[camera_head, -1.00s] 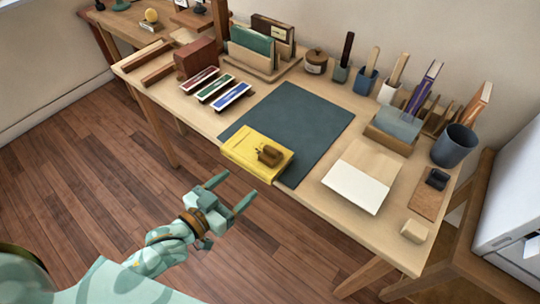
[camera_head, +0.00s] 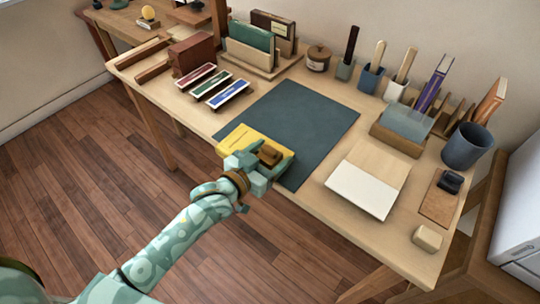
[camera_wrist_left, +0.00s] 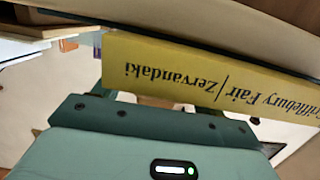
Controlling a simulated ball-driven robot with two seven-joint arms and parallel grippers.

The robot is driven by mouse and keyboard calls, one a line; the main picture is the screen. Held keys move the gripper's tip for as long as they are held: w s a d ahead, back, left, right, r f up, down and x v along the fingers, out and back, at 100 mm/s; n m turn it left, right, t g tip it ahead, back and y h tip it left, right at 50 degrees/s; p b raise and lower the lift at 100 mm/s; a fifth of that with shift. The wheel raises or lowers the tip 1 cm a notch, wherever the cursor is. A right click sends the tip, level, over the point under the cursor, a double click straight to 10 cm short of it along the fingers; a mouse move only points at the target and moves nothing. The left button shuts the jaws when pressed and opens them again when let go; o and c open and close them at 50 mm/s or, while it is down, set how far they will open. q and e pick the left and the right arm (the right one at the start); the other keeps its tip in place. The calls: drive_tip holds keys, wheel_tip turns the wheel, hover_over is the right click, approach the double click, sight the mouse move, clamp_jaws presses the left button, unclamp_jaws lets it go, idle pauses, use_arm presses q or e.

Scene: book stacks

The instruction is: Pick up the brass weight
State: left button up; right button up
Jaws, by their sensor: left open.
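The brass weight (camera_head: 269,154) is a small brown block-like piece on top of the yellow book (camera_head: 232,137), which lies at the front edge of the desk. My left gripper (camera_head: 256,166) is open and empty at the book's front side, close to the weight, and covers part of the book. Whether it touches either cannot be told. In the left wrist view the yellow book's lettered spine (camera_wrist_left: 210,80) lies right before the gripper; the weight does not show there. My right gripper is out of view.
The book lies against a dark desk mat (camera_head: 300,120). Three coloured boxes (camera_head: 207,83) lie left of it. A cream pad (camera_head: 365,187) lies to the right. Pen cups, a dark blue cup (camera_head: 465,147) and book holders line the back. The mat's middle is clear.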

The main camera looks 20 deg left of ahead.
use_arm(q)
drive_tip(key=c, duration=1.4)
drive_tip(key=shift+o, duration=0.2)
drive_tip(key=shift+r, duration=0.1)
